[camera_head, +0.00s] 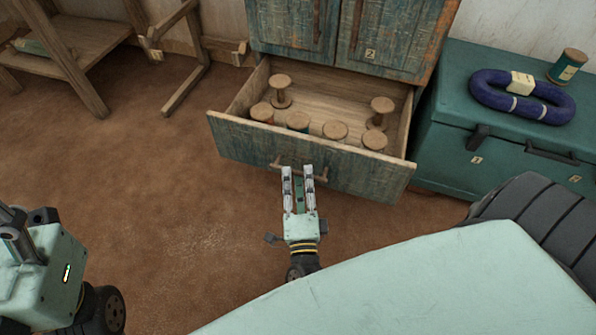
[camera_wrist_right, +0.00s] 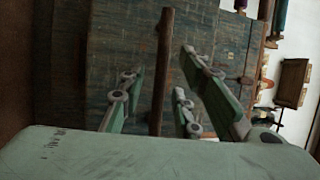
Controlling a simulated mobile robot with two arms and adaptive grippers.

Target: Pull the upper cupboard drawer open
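The upper cupboard drawer (camera_head: 315,162), with a worn blue-green wooden front, stands pulled out below the cupboard doors; its inside shows. Its bar handle (camera_wrist_right: 162,70) runs across the front and also shows in the head view (camera_head: 322,175). My right gripper (camera_head: 298,172) is at the handle, with its fingers reaching around the bar. In the right wrist view the handle lies between the fingers (camera_wrist_right: 160,85), with gaps visible on both sides. Part of my left arm shows at the lower left of the head view; its fingers cannot be made out.
Several wooden spools (camera_head: 335,130) stand in the drawer. The cupboard doors (camera_head: 395,35) above look shut. A teal chest (camera_head: 450,150) on the right carries a blue coil (camera_head: 520,92) and a spool (camera_head: 567,66). A wooden frame (camera_head: 85,45) stands at the left; the brown floor between is clear.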

